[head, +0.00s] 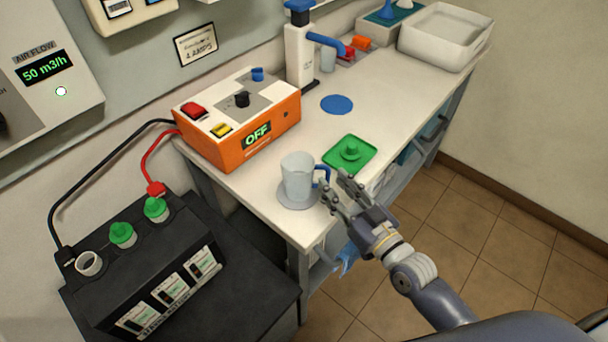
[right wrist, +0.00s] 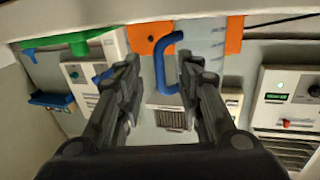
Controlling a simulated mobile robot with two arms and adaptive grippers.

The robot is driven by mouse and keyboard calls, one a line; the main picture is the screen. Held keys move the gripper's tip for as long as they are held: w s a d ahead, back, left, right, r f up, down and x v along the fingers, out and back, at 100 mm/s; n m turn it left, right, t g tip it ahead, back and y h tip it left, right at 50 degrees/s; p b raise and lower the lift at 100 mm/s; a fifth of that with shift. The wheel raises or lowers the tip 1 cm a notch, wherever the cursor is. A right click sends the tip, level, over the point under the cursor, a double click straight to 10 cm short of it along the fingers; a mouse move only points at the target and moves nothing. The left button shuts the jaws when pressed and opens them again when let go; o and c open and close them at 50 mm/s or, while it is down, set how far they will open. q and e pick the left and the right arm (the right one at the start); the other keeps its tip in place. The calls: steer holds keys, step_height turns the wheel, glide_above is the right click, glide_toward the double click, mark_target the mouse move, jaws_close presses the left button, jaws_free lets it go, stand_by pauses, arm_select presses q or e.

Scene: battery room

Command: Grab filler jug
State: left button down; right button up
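The filler jug (head: 296,178) is a pale translucent cup with a blue handle (head: 325,172). It stands upright on a round grey disc (head: 287,201) near the bench's front edge. My right gripper (head: 336,186) is just to the right of the jug, fingers pointing at the handle. In the right wrist view my gripper (right wrist: 162,85) is open, with the handle (right wrist: 158,62) showing in the gap between the fingers. The jug's body (right wrist: 207,42) is beyond the right finger. I cannot tell whether either finger touches the handle. My left gripper is not in view.
A green square tray (head: 364,158) with a raised middle lies right behind the gripper. An orange charger (head: 240,140) reading OFF stands left of the jug. A black battery (head: 140,265) with green caps is at lower left. A white dispenser (head: 299,60) and basin (head: 444,38) stand farther back.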

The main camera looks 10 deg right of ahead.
mark_target(328, 168)
steer(key=shift+w+a, duration=0.25)
steer(key=shift+w, duration=0.3)
jaws_close()
steer(key=shift+r, duration=0.15)
steer(key=shift+r, duration=1.45)
steer(key=shift+s+r, duration=0.15)
steer(key=shift+r, duration=0.05)
steer(key=s+a+r+b, duration=0.1)
steer(key=s+a+b, duration=0.1)
steer(key=s, duration=1.3)
steer(key=shift+s+a+r, duration=0.2)
